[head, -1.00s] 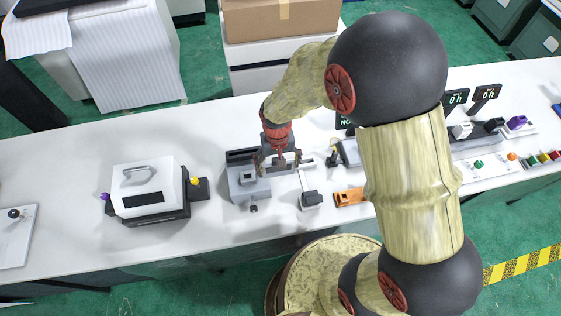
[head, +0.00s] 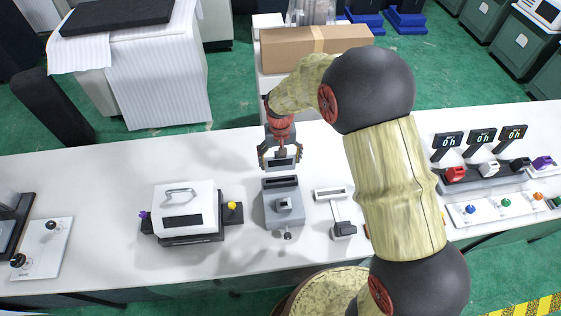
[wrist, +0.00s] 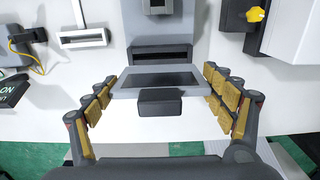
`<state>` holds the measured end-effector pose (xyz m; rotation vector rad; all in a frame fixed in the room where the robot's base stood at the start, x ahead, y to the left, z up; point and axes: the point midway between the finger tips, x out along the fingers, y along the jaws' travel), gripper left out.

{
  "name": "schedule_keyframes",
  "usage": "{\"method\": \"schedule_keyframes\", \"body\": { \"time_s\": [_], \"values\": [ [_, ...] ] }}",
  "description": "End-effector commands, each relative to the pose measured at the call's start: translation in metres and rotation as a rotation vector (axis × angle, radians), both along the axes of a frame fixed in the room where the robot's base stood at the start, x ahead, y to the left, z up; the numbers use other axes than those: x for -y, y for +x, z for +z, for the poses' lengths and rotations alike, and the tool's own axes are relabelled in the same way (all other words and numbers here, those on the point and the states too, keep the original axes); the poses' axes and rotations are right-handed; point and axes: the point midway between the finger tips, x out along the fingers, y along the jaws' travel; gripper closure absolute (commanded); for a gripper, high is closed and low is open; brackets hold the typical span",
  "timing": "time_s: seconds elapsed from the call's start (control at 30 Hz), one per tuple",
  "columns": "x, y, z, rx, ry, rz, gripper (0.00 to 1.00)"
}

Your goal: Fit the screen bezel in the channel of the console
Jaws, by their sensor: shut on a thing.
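The screen bezel (head: 281,163), a light grey frame around a dark panel, is held between the fingers of my gripper (head: 281,158). In the wrist view the bezel (wrist: 135,89) spans between both padded fingers, with a small dark block at its near edge. The console (head: 270,211) is a grey block on the table with a dark channel (head: 281,182) along its far side. The bezel is just beyond the channel in the head view. In the wrist view the channel (wrist: 163,54) lies just past the bezel; the height gap is hard to judge.
A white machine (head: 182,198) with a handle stands left of the console. A white open frame with a stem (head: 330,192) is close on the right. Displays (head: 482,136) and coloured buttons (head: 505,203) are farther right. A cardboard box (head: 295,48) is behind the table.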

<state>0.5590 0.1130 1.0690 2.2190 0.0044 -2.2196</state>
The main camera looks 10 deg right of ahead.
Motion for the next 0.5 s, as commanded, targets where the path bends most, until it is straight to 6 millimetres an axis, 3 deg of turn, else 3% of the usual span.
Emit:
{"method": "schedule_keyframes", "body": {
  "time_s": [0.27, 0.5],
  "values": [
    [0.000, 0.000, -0.004, 0.000, 0.000, 0.000, 0.44],
    [0.000, -0.001, -0.020, -0.002, 0.000, 0.000, 0.44]
  ]
}}
